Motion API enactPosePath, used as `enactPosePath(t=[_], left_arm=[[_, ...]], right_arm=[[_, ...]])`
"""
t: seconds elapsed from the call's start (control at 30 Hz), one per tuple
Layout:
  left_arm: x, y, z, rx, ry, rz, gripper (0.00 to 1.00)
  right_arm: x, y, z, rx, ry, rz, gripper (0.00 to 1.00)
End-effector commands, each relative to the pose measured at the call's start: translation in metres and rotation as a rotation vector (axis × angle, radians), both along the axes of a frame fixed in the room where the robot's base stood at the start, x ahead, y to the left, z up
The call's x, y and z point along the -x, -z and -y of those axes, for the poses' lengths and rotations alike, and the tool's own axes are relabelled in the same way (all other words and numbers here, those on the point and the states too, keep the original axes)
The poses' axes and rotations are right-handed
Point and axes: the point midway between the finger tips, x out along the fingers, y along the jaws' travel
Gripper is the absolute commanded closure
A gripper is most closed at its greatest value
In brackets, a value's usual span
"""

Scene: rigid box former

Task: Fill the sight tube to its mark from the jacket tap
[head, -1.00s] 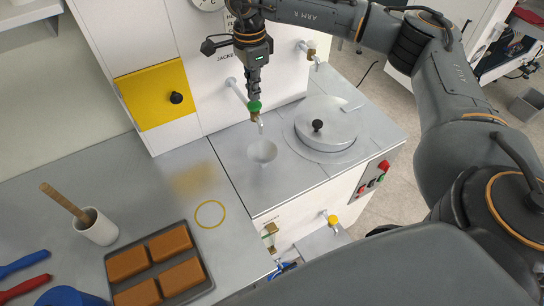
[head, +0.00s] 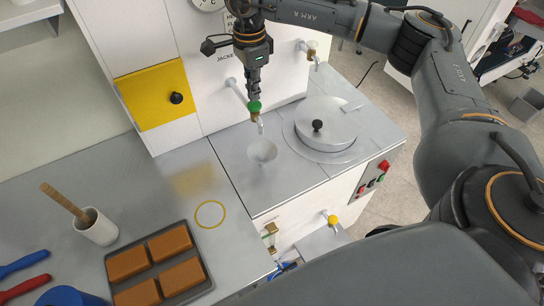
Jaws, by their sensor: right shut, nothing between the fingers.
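A small brass-ended fitting (head: 270,235) on the machine's front may be the sight tube. Its mark and level are too small to read. My left gripper is out of view.
A round lidded vessel (head: 322,125) stands right of the hollow, near a second brass tap (head: 311,53). A tray (head: 203,284) of brown blocks, a white pot (head: 98,229) and blue and red handles occupy the left bench. A yellow ring marks clear bench.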

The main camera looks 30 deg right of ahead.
Motion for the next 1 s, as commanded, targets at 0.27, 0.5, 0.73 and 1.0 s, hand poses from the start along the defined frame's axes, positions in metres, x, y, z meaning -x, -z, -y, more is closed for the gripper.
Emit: enactPosePath(t=[0.27, 0.5, 0.73, 1.0], left_arm=[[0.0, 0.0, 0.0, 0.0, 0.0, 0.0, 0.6], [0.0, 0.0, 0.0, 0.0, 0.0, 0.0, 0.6], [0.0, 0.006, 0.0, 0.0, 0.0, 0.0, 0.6], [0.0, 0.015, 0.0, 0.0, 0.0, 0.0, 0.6]], right_arm=[[0.0, 0.0, 0.0, 0.0, 0.0, 0.0, 1.0], [0.0, 0.0, 0.0, 0.0, 0.0, 0.0, 1.0], [0.0, 0.007, 0.0, 0.0, 0.0, -0.001, 1.0], [0.0, 0.018, 0.0, 0.0, 0.0, -0.001, 1.0]])
